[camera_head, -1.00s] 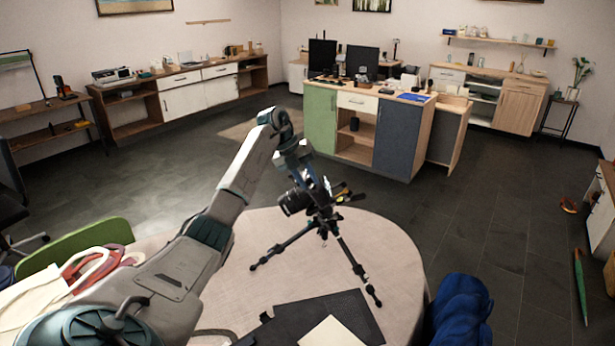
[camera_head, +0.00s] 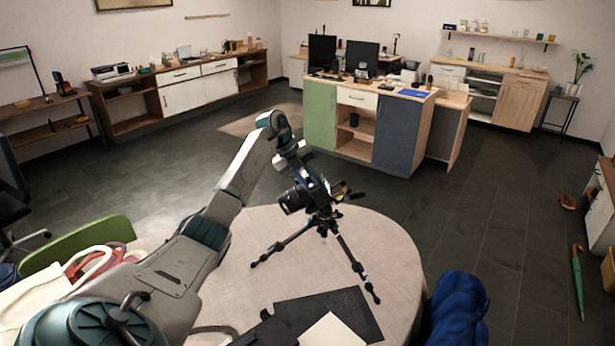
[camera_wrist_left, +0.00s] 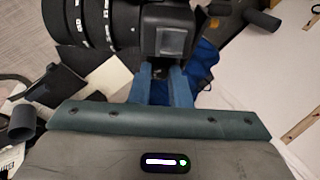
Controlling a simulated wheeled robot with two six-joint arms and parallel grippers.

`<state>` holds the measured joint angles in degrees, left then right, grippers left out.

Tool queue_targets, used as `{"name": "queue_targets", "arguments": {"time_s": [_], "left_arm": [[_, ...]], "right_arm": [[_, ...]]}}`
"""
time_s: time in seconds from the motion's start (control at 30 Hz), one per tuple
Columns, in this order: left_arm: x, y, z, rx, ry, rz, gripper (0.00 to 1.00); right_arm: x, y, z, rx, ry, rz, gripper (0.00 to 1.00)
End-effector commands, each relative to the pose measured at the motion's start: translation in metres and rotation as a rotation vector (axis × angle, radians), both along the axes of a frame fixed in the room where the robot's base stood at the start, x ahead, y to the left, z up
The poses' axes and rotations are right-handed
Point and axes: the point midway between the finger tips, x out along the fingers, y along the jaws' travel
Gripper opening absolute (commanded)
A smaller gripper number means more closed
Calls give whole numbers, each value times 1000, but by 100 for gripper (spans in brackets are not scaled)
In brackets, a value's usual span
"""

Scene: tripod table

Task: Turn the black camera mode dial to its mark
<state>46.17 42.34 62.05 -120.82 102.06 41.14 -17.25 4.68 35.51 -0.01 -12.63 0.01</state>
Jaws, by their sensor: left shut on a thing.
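The black camera (camera_head: 296,200) stands on a small black tripod (camera_head: 326,222) on the round table (camera_head: 230,268). In the left wrist view the camera (camera_wrist_left: 158,32) fills the top, its ribbed lens pointing left. My left gripper (camera_head: 318,188) is over the camera, coming down from above. Its blue fingers (camera_wrist_left: 166,74) are close together against the camera body, shut on the mode dial. The dial and its mark are hidden by the fingers, so I cannot tell how far it is turned. My right gripper is out of view.
A dark mat (camera_head: 350,312) with a pale sheet (camera_head: 328,332) lies on the table's near side. A blue cloth bundle (camera_head: 460,312) is at the right and a green chair (camera_head: 75,248) at the left. The tabletop around the tripod's right leg is clear.

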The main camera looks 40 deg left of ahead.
Motion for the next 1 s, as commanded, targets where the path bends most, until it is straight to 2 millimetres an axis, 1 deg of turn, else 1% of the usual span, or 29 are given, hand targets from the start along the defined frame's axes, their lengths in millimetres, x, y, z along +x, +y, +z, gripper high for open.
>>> {"name": "queue_targets", "arguments": {"time_s": [0.3,0.33,0.37,0.63,0.73,0.87,1.0], "left_arm": [[0,1,1,-6,4,16,0],[0,1,1,-6,4,16,20],[0,1,1,-6,4,16,26],[0,1,1,-5,4,15,26],[-1,3,4,-5,2,16,26],[-7,11,19,-4,-1,15,26],[-16,22,44,-4,-1,17,26]], "right_arm": [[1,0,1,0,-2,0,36],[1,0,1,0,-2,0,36],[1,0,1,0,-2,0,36],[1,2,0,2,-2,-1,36],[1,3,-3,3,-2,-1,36],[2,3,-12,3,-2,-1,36],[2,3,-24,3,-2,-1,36]]}}
